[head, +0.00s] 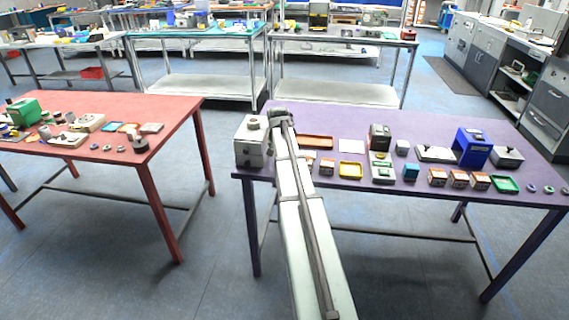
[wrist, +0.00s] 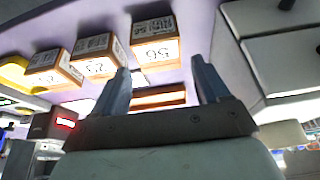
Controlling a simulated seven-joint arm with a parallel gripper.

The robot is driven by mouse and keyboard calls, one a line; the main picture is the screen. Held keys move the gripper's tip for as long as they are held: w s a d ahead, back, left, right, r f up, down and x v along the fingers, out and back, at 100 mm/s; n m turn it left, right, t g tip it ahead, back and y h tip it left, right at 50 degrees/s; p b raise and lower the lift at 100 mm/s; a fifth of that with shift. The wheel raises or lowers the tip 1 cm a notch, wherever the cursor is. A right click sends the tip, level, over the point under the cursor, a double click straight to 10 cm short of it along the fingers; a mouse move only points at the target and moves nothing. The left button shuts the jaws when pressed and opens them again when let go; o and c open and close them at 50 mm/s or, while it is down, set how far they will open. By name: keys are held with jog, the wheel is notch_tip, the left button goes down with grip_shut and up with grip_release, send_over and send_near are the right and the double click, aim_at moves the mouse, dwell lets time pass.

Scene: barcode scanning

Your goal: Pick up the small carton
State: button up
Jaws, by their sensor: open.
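Three small cartons with white labels and orange-brown sides stand in a row in the wrist view: a right one (wrist: 156,50), a middle one (wrist: 98,66) and a left one (wrist: 52,76). Printed codes and numbers show on them. My gripper (wrist: 160,70) is open and empty. The right carton appears beyond and between its fingertips, apart from them. In the head view, my gripper (head: 279,114) is over the left part of the purple table (head: 290,106). One carton (head: 327,166) shows right of my arm; the arm hides part of the row.
A grey-white box unit (head: 252,141) stands left of my arm. A red table (head: 176,108) stands apart at left.

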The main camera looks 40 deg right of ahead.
jog(key=shift+x, duration=2.65)
jog(key=shift+s+f, duration=0.1)
jog(key=shift+s, duration=0.1)
jog(key=shift+c, duration=0.4)
jog(key=c, duration=0.7)
jog(key=shift+c, duration=0.3)
